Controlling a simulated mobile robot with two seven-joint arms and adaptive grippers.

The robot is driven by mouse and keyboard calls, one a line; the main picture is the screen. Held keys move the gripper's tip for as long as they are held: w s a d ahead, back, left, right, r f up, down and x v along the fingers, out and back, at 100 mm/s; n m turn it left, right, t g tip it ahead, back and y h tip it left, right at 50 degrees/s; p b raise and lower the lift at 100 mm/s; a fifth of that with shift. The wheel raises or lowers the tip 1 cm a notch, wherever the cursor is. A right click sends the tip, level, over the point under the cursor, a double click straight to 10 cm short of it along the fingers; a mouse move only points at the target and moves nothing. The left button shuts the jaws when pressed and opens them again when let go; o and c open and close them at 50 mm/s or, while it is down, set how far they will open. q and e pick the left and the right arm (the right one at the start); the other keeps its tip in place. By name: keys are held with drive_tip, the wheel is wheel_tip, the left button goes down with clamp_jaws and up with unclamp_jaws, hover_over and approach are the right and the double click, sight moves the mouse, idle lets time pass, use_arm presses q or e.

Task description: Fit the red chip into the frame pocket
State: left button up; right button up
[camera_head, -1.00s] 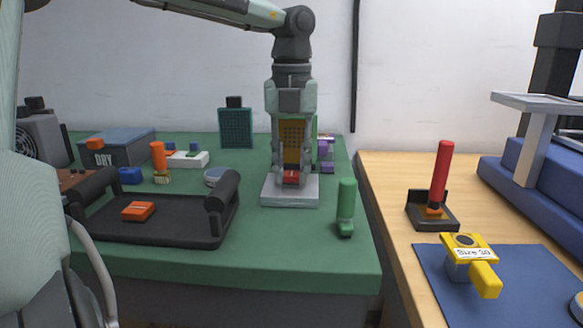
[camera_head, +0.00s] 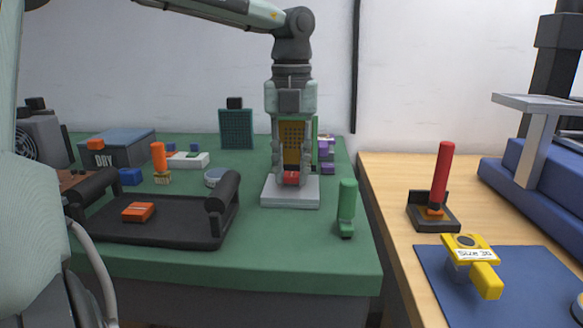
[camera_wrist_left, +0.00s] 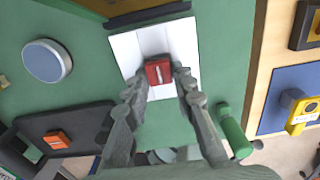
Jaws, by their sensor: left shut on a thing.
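My left gripper (camera_head: 291,172) points straight down at the pale block and is shut on the red chip (camera_head: 291,178). The left wrist view shows the red chip (camera_wrist_left: 158,72) between the two fingertips (camera_wrist_left: 157,80), over the middle of the pale block (camera_wrist_left: 125,48). In the head view the pale block (camera_head: 290,194) sits on the green table; I cannot tell whether it is the frame. The fingers and chip hide any pocket there, and I cannot tell whether the chip touches the block. My right gripper is not in view.
A yellow panel (camera_head: 291,137) stands behind the gripper. A green-handled tool (camera_head: 347,202) stands to the right of the block. A black tray (camera_head: 180,227) with an orange piece (camera_head: 138,211) lies to the left. The wooden table holds a red-handled tool (camera_head: 441,177) and a yellow tool (camera_head: 484,276).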

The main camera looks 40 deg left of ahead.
sight(292, 175)
use_arm(q)
drive_tip(key=shift+f+b, duration=0.3)
drive_tip(key=shift+f, duration=0.1)
drive_tip(key=o, duration=1)
wheel_tip(292, 175, up, 12)
drive_tip(key=shift+r, duration=0.1)
idle(0.7)
